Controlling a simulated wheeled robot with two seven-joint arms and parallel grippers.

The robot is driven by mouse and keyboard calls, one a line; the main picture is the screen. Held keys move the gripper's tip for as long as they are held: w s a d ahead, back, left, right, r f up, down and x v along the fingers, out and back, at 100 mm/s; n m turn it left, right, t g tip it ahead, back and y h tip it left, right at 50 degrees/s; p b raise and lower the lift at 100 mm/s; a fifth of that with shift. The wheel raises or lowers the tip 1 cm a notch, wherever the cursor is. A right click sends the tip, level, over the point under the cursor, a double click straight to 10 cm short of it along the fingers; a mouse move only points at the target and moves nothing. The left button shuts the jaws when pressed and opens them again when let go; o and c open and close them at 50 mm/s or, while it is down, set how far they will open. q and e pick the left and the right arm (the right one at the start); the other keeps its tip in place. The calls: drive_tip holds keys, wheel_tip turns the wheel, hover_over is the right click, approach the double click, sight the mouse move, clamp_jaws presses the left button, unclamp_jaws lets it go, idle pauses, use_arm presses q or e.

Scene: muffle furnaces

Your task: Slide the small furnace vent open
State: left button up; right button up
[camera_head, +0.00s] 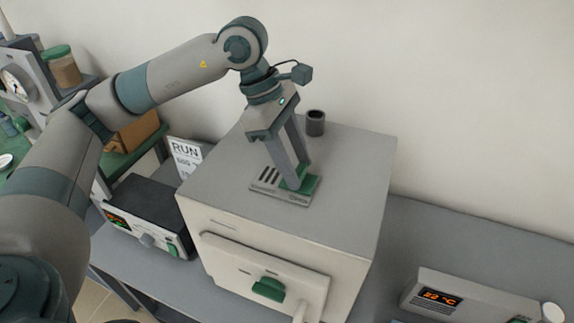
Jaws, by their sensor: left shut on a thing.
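The small furnace (225,215) is a pale box with a grey top, standing on a grey bench. On its top lies the vent plate (286,196), with dark slots showing at its left and a green slider (310,183) at its right. My left gripper (297,184) comes down from above and is shut on the green slider. The fingers hide part of the slider. Dark slots are visible to the left of the fingers. My right gripper is not in view.
A short dark flue (315,123) rises from the furnace top behind the gripper. The front door has a green handle (268,288). A controller (147,215) stands left, beside a RUN card (186,157). Another controller (465,300) is at lower right. The wall is close behind.

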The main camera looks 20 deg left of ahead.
use_arm(q)
drive_tip(key=shift+d, duration=0.1)
drive_tip(key=o, duration=1.3)
drive_tip(key=shift+o, duration=1)
drive_tip(key=shift+d, duration=0.2)
drive_tip(key=shift+a, duration=0.15)
drive_tip(key=shift+a+r, duration=0.2)
drive_tip(key=shift+r, duration=0.3)
drive_tip(key=b+v, duration=0.5)
drive_tip(key=v, duration=1.1)
drive_tip(key=shift+r, duration=0.1)
